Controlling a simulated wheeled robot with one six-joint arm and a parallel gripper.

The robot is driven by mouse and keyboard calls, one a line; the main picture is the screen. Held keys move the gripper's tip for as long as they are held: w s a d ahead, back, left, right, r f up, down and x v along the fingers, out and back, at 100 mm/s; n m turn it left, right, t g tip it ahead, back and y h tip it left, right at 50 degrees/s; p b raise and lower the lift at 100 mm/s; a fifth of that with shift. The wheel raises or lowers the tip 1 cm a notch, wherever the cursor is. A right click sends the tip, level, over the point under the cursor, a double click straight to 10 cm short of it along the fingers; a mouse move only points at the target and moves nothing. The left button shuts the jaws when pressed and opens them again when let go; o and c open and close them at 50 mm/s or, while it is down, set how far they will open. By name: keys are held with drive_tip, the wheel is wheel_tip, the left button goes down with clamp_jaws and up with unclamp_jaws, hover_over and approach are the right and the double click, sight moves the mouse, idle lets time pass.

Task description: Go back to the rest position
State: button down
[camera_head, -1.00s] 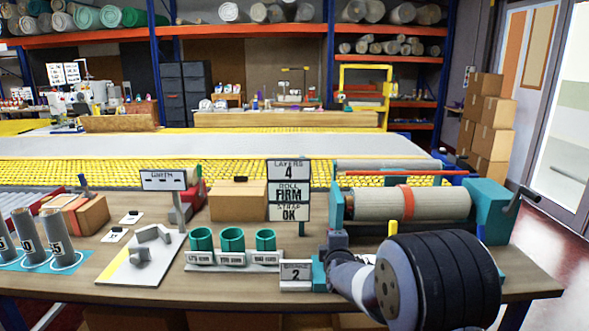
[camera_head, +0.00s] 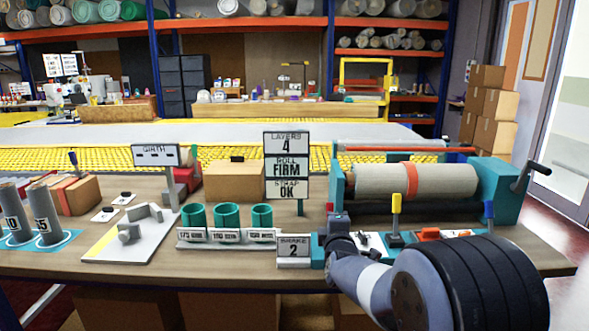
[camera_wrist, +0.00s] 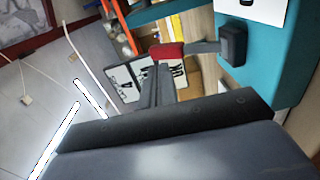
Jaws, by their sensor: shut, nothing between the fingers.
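My gripper (camera_wrist: 158,88) shows in the wrist view as dark fingers set together with nothing between them. In the head view my arm reaches in from the lower right, over the bench front. Its dark wrist block is just left of the teal winder (camera_head: 508,190), and the fingertips cannot be made out. In the wrist view a red-ended lever (camera_wrist: 167,51) with a black knob on a teal plate lies beyond the fingers. Whether they touch it I cannot tell. The winder bears a beige roll (camera_head: 440,183) with an orange-red strap (camera_head: 411,181) around it.
A bench (camera_head: 60,258) carries a brake sign (camera_head: 293,251), three green cups (camera_head: 227,216), a girth gauge (camera_head: 112,250) and a status sign (camera_head: 286,165). Yellow (camera_head: 396,203) and blue (camera_head: 488,210) handles stand before the winder, close to my arm. Boxes (camera_head: 485,120) stack at right.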

drive_tip(key=shift+r+p, duration=0.15)
drive_tip(key=shift+p, duration=0.2)
idle(0.3)
drive_tip(key=r+g+p, duration=0.1)
drive_tip(key=p, duration=0.4)
drive_tip(key=shift+w, duration=0.35)
drive_tip(key=g+p, duration=0.1)
drive_tip(key=p, duration=0.3)
drive_tip(key=shift+w+r, duration=0.15)
drive_tip(key=shift+r, duration=0.25)
